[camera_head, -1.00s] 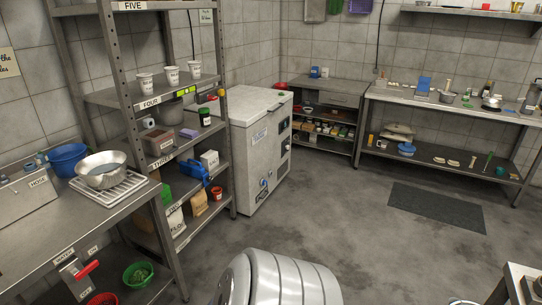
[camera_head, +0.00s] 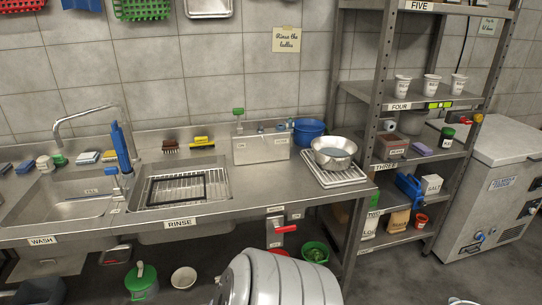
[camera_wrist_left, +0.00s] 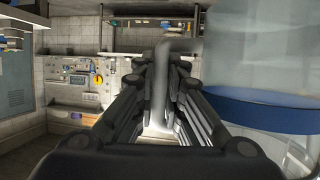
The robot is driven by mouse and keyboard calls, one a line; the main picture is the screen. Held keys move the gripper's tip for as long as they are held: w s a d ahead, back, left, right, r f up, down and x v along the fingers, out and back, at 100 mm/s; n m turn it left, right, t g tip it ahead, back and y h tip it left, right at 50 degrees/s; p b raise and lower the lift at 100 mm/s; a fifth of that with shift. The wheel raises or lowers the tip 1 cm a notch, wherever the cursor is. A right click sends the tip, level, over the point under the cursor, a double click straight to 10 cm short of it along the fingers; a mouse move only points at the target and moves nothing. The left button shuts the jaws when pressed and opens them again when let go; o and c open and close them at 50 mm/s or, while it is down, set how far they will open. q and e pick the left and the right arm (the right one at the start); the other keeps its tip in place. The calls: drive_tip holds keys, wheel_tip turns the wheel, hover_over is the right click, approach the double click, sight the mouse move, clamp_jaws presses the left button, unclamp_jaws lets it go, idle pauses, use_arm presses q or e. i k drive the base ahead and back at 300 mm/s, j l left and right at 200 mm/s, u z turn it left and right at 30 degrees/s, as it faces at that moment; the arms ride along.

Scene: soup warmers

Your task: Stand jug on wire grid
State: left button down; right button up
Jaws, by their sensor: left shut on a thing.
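My left gripper (camera_wrist_left: 160,115) shows in the left wrist view, shut on a grey bar that looks like the handle of the jug (camera_wrist_left: 255,55). The jug is a large, pale, see-through vessel with a blue band, filling the right of that view; its full outline is cut off. Neither jug nor gripper shows in the head view. In the head view a wire grid (camera_head: 210,185) lies in the rinse basin, with a dark rectangular frame on it. My right gripper is out of view.
A white draining rack (camera_head: 352,183) right of the basin carries a metal bowl (camera_head: 334,153). A metal box (camera_head: 261,149) and blue bowl (camera_head: 308,131) stand behind. The tap (camera_head: 85,115) and blue sprayer (camera_head: 122,147) rise by the wash basin (camera_head: 75,208). Shelving (camera_head: 375,105) stands right.

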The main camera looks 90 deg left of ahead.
sight(182, 188)
drive_tip(key=u, duration=1.7)
drive_tip(key=i+j+u, duration=0.15)
drive_tip(key=u, duration=1.4)
drive_tip(key=i+l, duration=0.15)
drive_tip(key=i, duration=0.25)
drive_tip(key=i+l, duration=0.1)
drive_tip(key=i, duration=0.3)
drive_tip(key=i+l+u, duration=0.1)
drive_tip(key=i, duration=0.35)
drive_tip(key=i+l, duration=0.25)
drive_tip(key=i, duration=0.15)
